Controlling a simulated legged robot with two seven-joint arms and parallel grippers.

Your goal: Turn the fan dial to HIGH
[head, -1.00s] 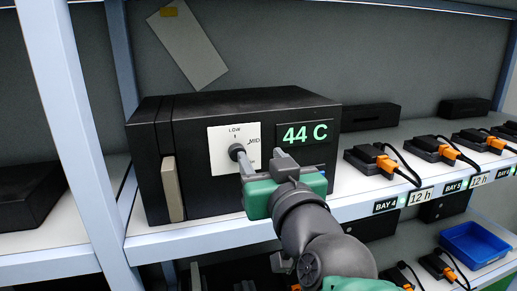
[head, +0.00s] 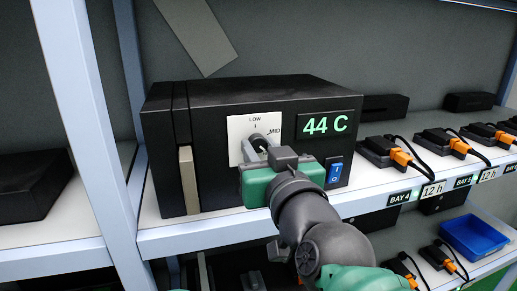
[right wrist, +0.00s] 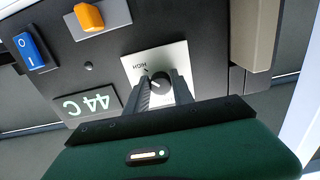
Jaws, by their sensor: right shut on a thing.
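My right gripper (head: 262,151) is at the dial. In the right wrist view its fingers (right wrist: 160,91) lie on either side of the knob (right wrist: 159,84), shut on it. The fingers partly hide the knob, and I cannot tell clearly where its pointer stands. My left gripper is not in view.
The black unit (head: 205,100) has a green 44 C display (head: 324,123), a blue rocker switch (head: 335,172) and a beige handle (head: 189,180). An orange knob (right wrist: 88,16) shows in the right wrist view. Chargers with orange plugs (head: 401,157) stand right. A shelf post (head: 82,130) stands left.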

